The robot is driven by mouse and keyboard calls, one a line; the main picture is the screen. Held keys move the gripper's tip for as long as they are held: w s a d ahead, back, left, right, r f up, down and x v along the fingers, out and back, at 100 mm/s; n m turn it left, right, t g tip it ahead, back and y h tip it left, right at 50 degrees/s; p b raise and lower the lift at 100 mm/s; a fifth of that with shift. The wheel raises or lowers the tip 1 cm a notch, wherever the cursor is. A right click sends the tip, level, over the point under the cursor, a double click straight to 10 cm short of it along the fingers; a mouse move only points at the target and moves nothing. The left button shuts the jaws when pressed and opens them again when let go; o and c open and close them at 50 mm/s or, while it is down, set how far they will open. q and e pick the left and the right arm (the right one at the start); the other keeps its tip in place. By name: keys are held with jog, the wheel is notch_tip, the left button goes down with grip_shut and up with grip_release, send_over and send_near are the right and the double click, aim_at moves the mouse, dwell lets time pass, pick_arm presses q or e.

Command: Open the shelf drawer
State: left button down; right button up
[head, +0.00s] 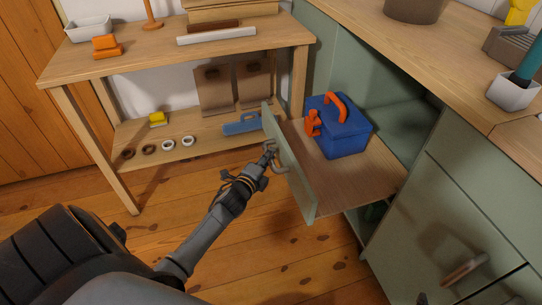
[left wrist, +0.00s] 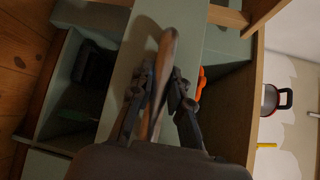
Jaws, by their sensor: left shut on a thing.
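The shelf drawer (head: 350,188) stands pulled out from the green cabinet, with a pale green front panel (head: 291,168) and a wooden bottom. A blue toolbox (head: 345,139) with an orange handle and latches stands on it. My left gripper (head: 270,152) is shut on the drawer's handle (head: 279,168) at the outer side of the panel. In the left wrist view the fingers close around the brown bar of the handle (left wrist: 165,60). The panel also shows behind it in the left wrist view (left wrist: 142,35). My right gripper is not clearly seen.
A wooden workbench (head: 190,50) stands at the left, its lower shelf holding a blue tool (head: 241,124) and several rings close to the drawer front. A counter (head: 455,60) runs above the drawer. Below right is a closed cabinet front (head: 420,215). Open floor (head: 270,260) lies before the drawer.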

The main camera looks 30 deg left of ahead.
pick_arm(q)
jog(key=c, duration=1.3)
grip_release()
jog(key=shift+o, duration=0.2)
jog(key=s+d+r, duration=0.1)
jog(key=s, duration=1.1)
jog(key=shift+d+r, duration=0.3)
jog(key=shift+w, duration=0.1)
